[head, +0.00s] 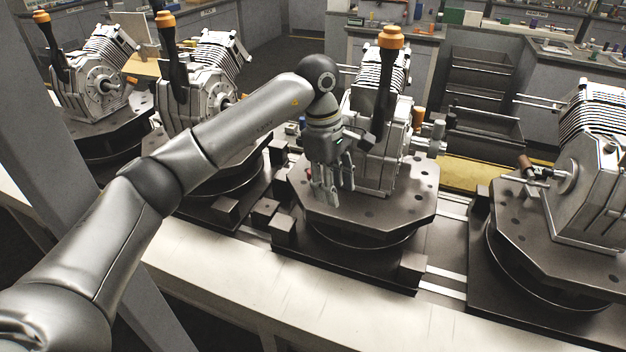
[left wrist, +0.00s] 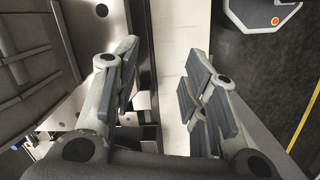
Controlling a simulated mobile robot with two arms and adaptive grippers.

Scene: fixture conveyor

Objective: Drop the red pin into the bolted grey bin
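My left gripper (head: 328,186) hangs fingers down over the left part of the middle fixture plate (head: 398,214), left of the engine there. Its fingers show spread apart with an empty gap in the left wrist view (left wrist: 163,95), with a pale strip below. Dark grey open bins (head: 484,125) are stacked behind the middle engine; I cannot tell whether one is the bolted bin. My right gripper is not in view.
Engines stand on round turntables along the conveyor, including the middle engine (head: 378,150) and a right engine (head: 590,185). A black post with an orange cap (head: 391,38) rises beside the middle engine. The pale front ledge (head: 260,296) is clear.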

